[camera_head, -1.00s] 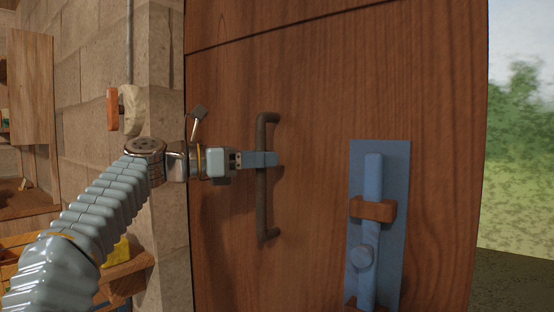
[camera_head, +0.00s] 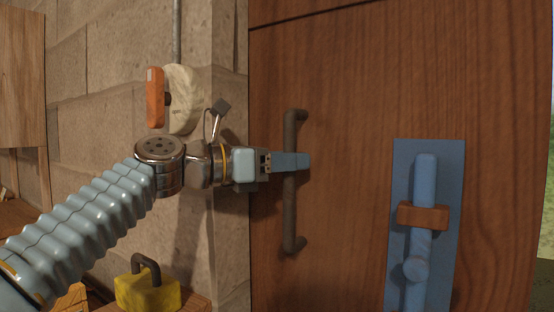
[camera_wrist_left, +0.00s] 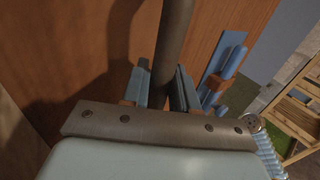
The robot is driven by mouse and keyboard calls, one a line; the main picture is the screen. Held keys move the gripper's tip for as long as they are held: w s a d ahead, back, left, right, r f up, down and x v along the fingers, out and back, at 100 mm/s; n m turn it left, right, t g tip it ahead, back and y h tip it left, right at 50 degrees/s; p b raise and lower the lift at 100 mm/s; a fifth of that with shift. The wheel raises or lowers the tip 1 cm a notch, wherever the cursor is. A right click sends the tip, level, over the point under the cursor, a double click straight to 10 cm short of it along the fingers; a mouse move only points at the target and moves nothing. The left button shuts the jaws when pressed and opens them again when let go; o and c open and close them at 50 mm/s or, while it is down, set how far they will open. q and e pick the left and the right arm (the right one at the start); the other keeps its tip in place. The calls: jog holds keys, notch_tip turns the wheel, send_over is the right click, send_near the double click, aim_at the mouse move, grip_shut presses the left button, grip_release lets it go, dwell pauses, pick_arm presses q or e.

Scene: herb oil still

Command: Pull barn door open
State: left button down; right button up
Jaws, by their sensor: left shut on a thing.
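The brown wooden barn door (camera_head: 345,90) fills the middle and right of the head view. Its dark vertical handle (camera_head: 290,215) is on the left part of the door. My left gripper (camera_head: 292,162) is shut on this handle at about mid-height. In the left wrist view the handle (camera_wrist_left: 173,45) runs between the two blue fingers (camera_wrist_left: 162,88). A blue bolt (camera_head: 424,185) on a blue plate, with a brown bracket (camera_head: 423,216), is on the door to the right of the handle. My right gripper does not show.
A stone block wall (camera_head: 105,100) stands left of the door. An orange and cream fixture (camera_head: 180,100) hangs on it. A yellow padlock (camera_head: 147,290) sits low at the left on wood. Green ground outside (camera_head: 549,205) shows past the door's right edge.

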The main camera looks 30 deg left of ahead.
pick_arm(q)
jog(key=shift+a, duration=0.2)
jog(key=c, duration=1)
grip_release()
jog(key=shift+w, duration=0.1)
jog(key=v, duration=1.3)
jog(key=shift+s+a, duration=0.2)
jog(key=shift+s, duration=0.2)
